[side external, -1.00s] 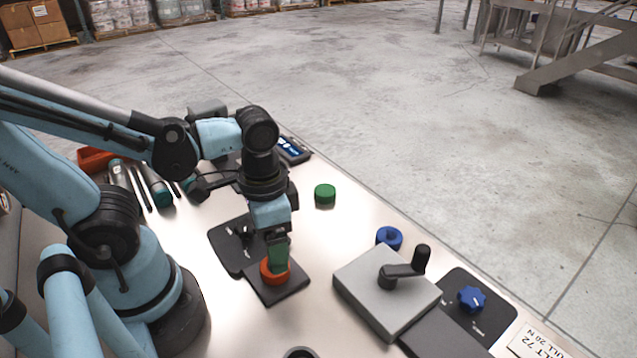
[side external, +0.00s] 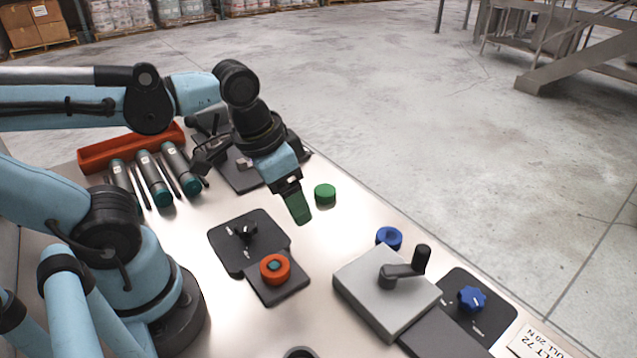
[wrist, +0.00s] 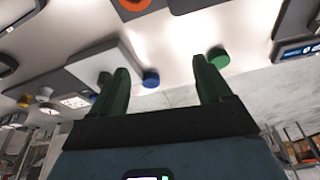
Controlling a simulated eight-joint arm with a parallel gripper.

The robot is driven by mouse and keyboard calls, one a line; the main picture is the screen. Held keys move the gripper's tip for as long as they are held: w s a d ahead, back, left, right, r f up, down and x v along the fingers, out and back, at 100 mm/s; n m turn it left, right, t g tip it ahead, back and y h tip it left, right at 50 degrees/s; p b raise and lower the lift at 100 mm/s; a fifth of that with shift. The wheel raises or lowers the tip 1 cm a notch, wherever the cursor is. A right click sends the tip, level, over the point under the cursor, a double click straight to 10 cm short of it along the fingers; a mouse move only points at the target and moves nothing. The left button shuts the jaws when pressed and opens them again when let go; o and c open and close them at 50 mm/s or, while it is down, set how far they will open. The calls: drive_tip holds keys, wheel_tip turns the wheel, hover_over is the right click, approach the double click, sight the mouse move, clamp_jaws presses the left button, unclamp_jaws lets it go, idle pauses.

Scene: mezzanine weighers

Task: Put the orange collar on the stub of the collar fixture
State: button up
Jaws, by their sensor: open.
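The orange collar (side external: 275,269) sits around the stub of the collar fixture, a small dark square plate (side external: 283,293). The teal top of the stub (side external: 274,266) shows through the collar's hole. In the wrist view the orange collar (wrist: 133,4) is cut off by the top edge. My gripper (side external: 301,217) is raised above the table, up and to the right of the collar, clear of it. In the wrist view its two green fingers (wrist: 165,75) stand wide apart with nothing between them.
A green cap (side external: 325,194) stands just right of my gripper. A blue ring (side external: 389,238) lies behind a grey box with a black crank (side external: 385,290). A black plate with a knob (side external: 232,257) adjoins the fixture. Tools and an orange tray (side external: 95,159) lie at the back left.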

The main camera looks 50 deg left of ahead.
drive_tip(key=w+a+t, duration=0.1)
drive_tip(key=w+n+t, duration=0.1)
drive_tip(key=w, duration=0.1)
drive_tip(key=w+a+r+t, duration=0.1)
drive_tip(key=shift+w+a+n+t, duration=0.25)
drive_tip(key=shift+a+n+t, duration=0.05)
drive_tip(key=shift+t, duration=0.1)
idle(0.9)
